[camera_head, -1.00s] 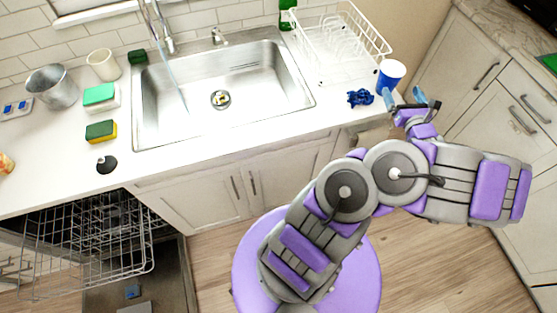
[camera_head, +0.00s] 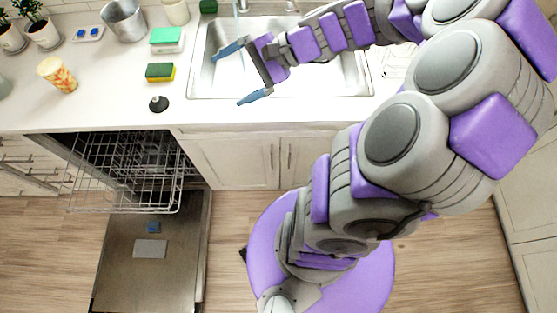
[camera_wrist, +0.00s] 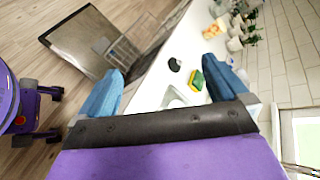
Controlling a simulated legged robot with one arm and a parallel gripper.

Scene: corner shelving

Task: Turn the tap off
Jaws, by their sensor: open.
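The sink (camera_head: 310,96) is set in the white counter, partly covered by my arm. At the picture's top edge, a thin pale stream and a small part of the tap (camera_head: 243,6) show behind my gripper. The rest of the tap is cut off by the frame, so its handle cannot be made out. My gripper (camera_head: 228,80) is open and empty, over the left part of the sink, its fingers pointing left. In the wrist view my gripper (camera_wrist: 163,68) has its blue fingers spread with nothing between them. The tap cannot be made out there.
Left of the sink are a green-and-yellow sponge (camera_head: 160,71), a green sponge on a holder (camera_head: 166,36), a black stopper (camera_head: 159,103), a metal bucket (camera_head: 125,20) and a patterned cup (camera_head: 57,74). The open dishwasher (camera_head: 150,260) extends over the floor.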

